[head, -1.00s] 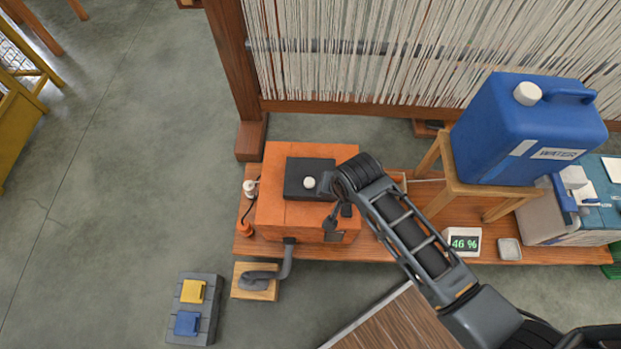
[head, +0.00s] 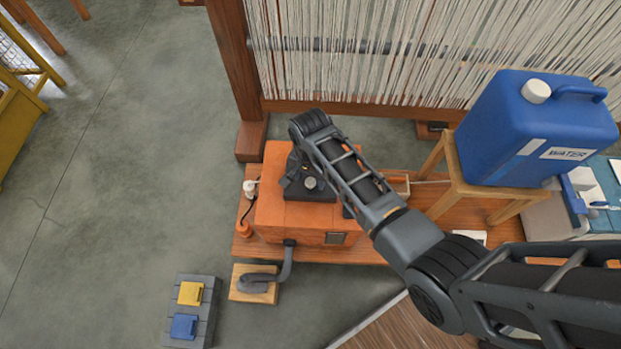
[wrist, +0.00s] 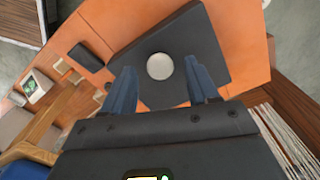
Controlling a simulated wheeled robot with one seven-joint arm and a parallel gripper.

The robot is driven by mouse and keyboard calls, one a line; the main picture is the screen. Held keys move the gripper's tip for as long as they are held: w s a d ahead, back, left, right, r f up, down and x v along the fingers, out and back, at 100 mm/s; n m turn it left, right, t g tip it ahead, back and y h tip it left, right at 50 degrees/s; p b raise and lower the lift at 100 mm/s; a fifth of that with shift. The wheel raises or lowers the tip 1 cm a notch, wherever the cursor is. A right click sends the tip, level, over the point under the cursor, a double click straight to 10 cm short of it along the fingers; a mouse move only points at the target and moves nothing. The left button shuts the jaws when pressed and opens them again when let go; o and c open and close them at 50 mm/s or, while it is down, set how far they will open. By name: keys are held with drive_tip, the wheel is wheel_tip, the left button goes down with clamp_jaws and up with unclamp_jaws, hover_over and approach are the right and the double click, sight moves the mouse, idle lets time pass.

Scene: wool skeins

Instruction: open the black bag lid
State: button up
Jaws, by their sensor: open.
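The black bag lid (head: 318,193) is a dark square plate with a pale round knob (head: 310,183). It lies flat on top of the orange box (head: 290,217). In the wrist view the lid (wrist: 207,45) fills the upper middle, with the white knob (wrist: 159,66) near its centre. My gripper (wrist: 162,85) is open, its two blue-grey fingers apart over the lid. The knob shows between and just beyond the fingertips, and nothing is gripped. I cannot tell the exact height above the lid. In the head view my arm hides part of the lid and box.
A blue water can (head: 535,130) stands on a wooden stool (head: 450,185) to the right. The loom with white threads (head: 370,50) rises behind. A pedal block (head: 192,310) lies on the floor, front left.

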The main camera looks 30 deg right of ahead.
drive_tip(key=shift+f, duration=0.55)
clamp_jaws()
idle(0.4)
